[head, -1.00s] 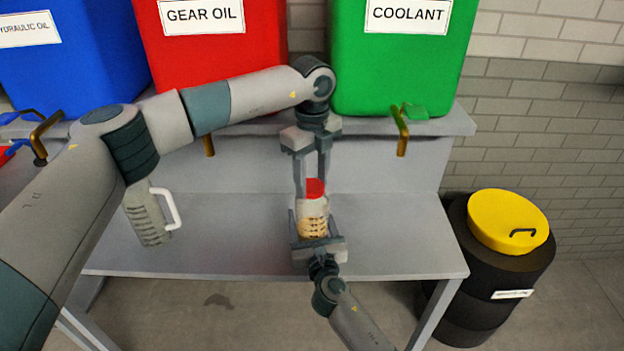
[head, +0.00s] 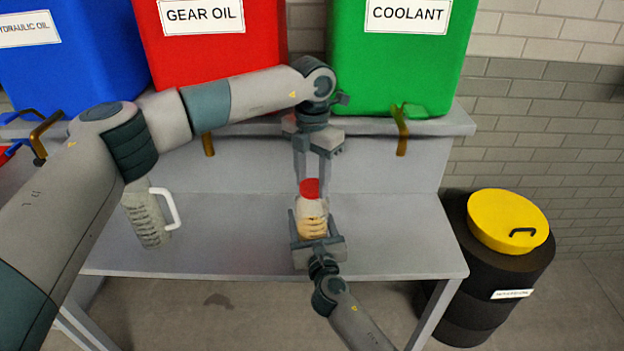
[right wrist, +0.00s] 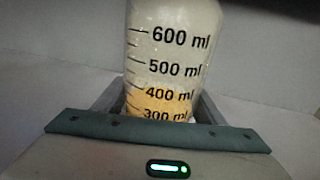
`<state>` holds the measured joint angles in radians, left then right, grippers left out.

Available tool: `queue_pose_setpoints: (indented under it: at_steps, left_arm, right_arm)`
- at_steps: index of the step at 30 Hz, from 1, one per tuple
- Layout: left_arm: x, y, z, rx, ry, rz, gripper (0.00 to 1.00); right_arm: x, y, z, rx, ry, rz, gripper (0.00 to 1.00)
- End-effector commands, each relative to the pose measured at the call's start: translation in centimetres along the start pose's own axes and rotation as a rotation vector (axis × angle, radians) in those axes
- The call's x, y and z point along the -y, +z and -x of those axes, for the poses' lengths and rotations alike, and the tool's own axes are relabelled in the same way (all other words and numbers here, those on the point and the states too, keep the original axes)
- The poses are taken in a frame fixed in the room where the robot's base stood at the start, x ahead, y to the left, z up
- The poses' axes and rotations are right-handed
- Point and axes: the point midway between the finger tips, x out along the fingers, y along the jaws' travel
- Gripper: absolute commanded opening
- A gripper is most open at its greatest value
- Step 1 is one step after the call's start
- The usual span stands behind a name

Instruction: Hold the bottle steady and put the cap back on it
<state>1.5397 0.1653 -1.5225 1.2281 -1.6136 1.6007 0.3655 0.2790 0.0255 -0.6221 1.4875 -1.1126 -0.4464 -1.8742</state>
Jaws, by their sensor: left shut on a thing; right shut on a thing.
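The bottle (head: 312,221) stands upright above the bench, clear with amber liquid in its lower part. My right gripper (head: 311,214) is shut around its body from the front. In the right wrist view the bottle (right wrist: 172,60) shows black millilitre marks between the fingers. The red cap (head: 309,188) is at the top of the bottle, in line with the neck. My left gripper (head: 312,181) points down from above and is shut on the cap. The neck is hidden, so I cannot tell how far the cap is seated.
A grey jug with a white handle (head: 147,217) stands on the bench (head: 230,235) to the left. Blue, red (head: 212,50) and green (head: 400,65) containers with taps line the shelf behind. A black drum with a yellow lid (head: 508,223) stands right of the bench.

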Motion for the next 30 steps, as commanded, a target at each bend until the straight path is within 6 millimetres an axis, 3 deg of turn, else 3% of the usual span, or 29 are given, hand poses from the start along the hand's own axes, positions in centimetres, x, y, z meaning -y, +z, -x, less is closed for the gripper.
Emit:
queue_pose_setpoints:
  at_steps: [30]
  left_arm:
    - [-0.08, 0.01, -0.03, -0.001, 0.002, -1.53, 0.16]
  right_arm:
    - [0.01, -0.02, 0.02, 0.0, 0.0, 0.0, 0.01]
